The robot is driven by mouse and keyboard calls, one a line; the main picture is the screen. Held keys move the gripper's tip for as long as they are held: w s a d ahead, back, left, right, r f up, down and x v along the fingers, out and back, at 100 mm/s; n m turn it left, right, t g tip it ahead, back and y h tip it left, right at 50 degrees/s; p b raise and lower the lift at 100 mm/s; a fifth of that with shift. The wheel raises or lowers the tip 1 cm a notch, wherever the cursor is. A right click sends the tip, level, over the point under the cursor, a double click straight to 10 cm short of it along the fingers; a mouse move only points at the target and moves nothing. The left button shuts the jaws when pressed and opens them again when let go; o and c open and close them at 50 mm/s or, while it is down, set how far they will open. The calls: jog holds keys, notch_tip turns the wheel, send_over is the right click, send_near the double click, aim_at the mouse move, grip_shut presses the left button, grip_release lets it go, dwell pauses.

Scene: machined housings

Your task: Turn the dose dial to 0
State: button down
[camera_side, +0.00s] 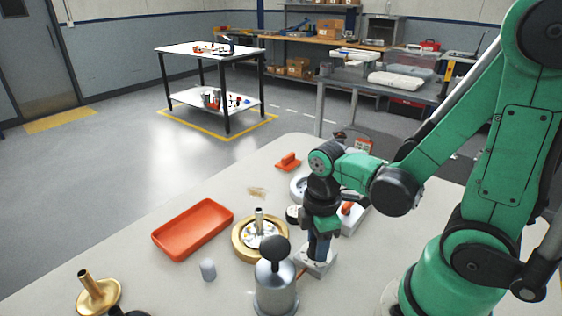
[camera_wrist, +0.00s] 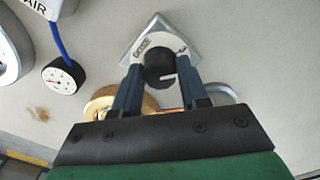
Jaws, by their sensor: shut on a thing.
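The dose dial is a grey metal plate with a pale lettered ring and a dark round knob (camera_wrist: 160,66). A short white pointer line shows on the knob, but the scale marks are too small to read. My gripper (camera_wrist: 160,76) is over the dial, with one blue-grey finger on each side of the knob, shut on it. In the side view my gripper (camera_side: 319,252) points straight down at the dial's plate (camera_side: 322,269). The knob is hidden there behind the fingers.
A metal cylinder with a black ball top (camera_side: 277,291) stands close in front of the dial. A brass ring fitting (camera_side: 239,247) is to its left. An orange tray (camera_side: 192,228) and a small grey cylinder (camera_side: 208,270) lie further left. A gauge (camera_wrist: 62,76) with a blue hose is nearby.

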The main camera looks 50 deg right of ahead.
jog(key=m, duration=0.5)
jog(key=shift+m, duration=0.3)
jog(key=m, duration=1.1)
jog(key=shift+m, duration=0.4)
jog(key=m, duration=0.5)
jog(key=shift+m, duration=0.4)
jog(key=shift+c, duration=2.3)
grip_release()
